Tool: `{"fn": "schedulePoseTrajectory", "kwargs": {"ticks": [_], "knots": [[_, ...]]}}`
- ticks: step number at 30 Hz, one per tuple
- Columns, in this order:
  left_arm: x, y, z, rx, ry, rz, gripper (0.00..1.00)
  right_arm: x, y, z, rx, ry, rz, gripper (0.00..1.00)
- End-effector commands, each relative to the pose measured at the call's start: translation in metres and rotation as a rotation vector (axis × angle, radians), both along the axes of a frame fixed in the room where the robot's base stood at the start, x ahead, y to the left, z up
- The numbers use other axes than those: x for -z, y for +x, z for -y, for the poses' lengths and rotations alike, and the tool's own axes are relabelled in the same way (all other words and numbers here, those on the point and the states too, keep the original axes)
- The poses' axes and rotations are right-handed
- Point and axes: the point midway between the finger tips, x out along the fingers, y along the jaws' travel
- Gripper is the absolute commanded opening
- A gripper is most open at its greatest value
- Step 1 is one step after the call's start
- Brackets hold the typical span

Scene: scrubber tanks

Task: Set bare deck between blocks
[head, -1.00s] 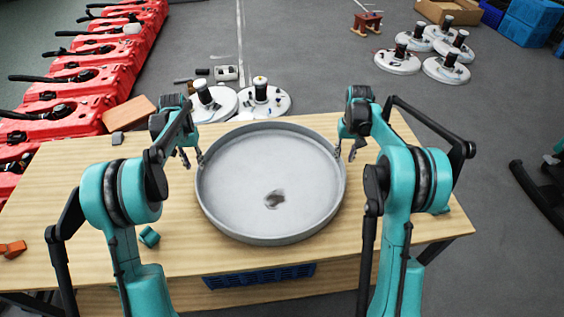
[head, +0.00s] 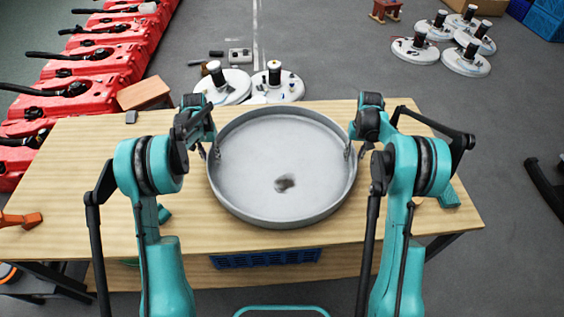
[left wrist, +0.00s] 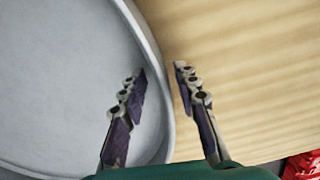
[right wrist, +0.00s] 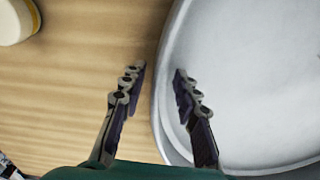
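The bare deck is a round, shallow grey pan (head: 280,150) with a raised rim and a dark patch inside; it lies on the wooden table. My left gripper (head: 210,152) straddles its left rim, one finger inside and one outside. In the left wrist view the left fingers (left wrist: 161,85) are apart, with the rim between them. My right gripper (head: 354,153) straddles the right rim likewise; its fingers (right wrist: 159,85) are apart in the right wrist view. A small teal block (head: 164,214) lies left of the pan, partly behind my left arm. A teal piece (head: 449,198) lies at the right.
The wooden table (head: 75,180) has bare room left of the pan. A brown block (head: 144,93) and white discs with dark cylinders (head: 274,82) are beyond the pan. Red machines (head: 95,60) line the left. A blue crate (head: 265,259) is below the front edge.

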Motion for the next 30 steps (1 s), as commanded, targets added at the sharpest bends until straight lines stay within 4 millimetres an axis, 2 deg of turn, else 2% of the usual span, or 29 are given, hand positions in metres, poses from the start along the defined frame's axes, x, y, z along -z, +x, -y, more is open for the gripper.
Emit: {"fn": "schedulePoseTrajectory", "kwargs": {"ticks": [4, 12, 15, 16, 30], "knots": [[0.0072, 0.0000, 0.0000, 0.000, 0.000, 0.000, 0.31, 0.0070, -0.0001, 0.0000, 0.000, 0.000, 0.000, 0.31], [0.0080, -0.0001, 0.0000, 0.000, 0.000, 0.000, 0.31, 0.0078, -0.0001, 0.0000, 0.000, 0.000, 0.000, 0.31], [0.0079, -0.0001, 0.0000, 0.000, 0.000, 0.000, 0.04, 0.0077, -0.0001, 0.0000, 0.000, 0.000, 0.000, 0.04], [0.0078, -0.0001, 0.0000, 0.000, 0.000, 0.000, 0.00, 0.0077, -0.0001, 0.0000, 0.000, 0.000, 0.000, 0.00], [0.0061, -0.0002, 0.0000, 0.000, 0.000, 0.000, 0.00, 0.0060, -0.0002, 0.0000, 0.000, 0.000, 0.000, 0.00]]}}
